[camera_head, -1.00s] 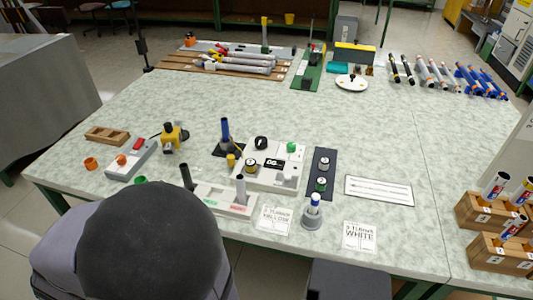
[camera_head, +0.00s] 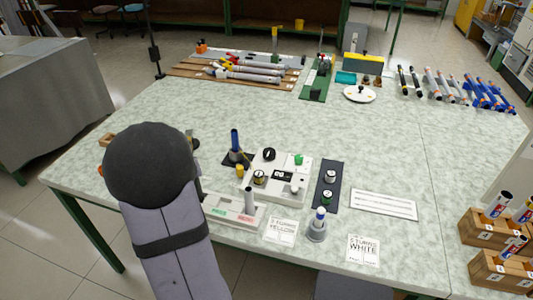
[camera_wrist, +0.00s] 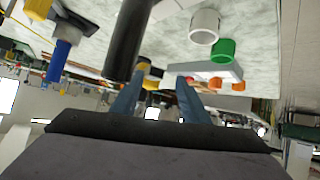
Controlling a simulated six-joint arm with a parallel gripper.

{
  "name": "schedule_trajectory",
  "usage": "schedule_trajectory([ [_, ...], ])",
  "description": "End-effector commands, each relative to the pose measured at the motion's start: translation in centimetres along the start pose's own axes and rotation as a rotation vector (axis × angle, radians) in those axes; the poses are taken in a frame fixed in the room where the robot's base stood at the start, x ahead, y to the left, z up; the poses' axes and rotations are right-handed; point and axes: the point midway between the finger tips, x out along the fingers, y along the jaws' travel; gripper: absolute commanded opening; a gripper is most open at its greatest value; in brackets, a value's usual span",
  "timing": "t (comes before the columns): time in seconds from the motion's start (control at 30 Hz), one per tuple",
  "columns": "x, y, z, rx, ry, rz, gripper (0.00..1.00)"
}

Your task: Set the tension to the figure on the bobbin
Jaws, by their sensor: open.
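A white control box (camera_head: 272,190) stands mid-table. It carries a black knob (camera_head: 269,154), a green knob (camera_head: 299,159), a dark display (camera_head: 283,176) and a round dial-like or spool-like part (camera_head: 259,177). Two round pieces, an upper (camera_head: 331,176) and a lower (camera_head: 326,196), sit on a dark strip to its right. I cannot tell which item is the bobbin, nor read any figure. My gripper (camera_wrist: 160,100) is open in the wrist view, nothing between its fingers. In the head view my arm hides it. A black cylinder (camera_wrist: 125,42) shows close beyond the fingers.
A tray with green and red labels (camera_head: 220,211) lies beside my arm. A blue-handled tool (camera_head: 235,140) stands behind it. Green (camera_wrist: 223,50) and white (camera_wrist: 204,25) rings show in the wrist view.

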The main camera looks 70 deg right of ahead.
Motion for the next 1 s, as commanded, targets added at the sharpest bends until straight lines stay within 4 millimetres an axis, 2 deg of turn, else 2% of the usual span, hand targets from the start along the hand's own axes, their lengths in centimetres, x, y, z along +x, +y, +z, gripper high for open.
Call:
schedule_trajectory([
  [0.03, 0.5, 4.3, -0.3, 0.044, 0.032, 0.08, 0.41],
  [0.07, 0.6, 6.6, -0.3, 0.07, 0.049, 0.122, 0.41],
  [0.1, 0.6, 9.4, 0.1, 0.106, 0.063, 0.175, 0.41],
  [0.2, -0.2, 16.3, 1.9, 0.2, 0.086, 0.305, 0.41],
  [0.3, -1.6, 22.3, 4.3, 0.29, 0.099, 0.426, 0.41],
  [0.4, -3.3, 26.8, 6.4, 0.358, 0.11, 0.521, 0.41],
  [0.5, -4.8, 29.8, 8.1, 0.408, 0.118, 0.59, 0.41],
  [0.63, -6.1, 32.1, 9.4, 0.445, 0.126, 0.646, 0.41],
  [0.8, -6.6, 33.0, 9.9, 0.46, 0.131, 0.668, 0.41],
  [1.0, -6.1, 33.3, 9.9, 0.46, 0.13, 0.667, 0.41],
])
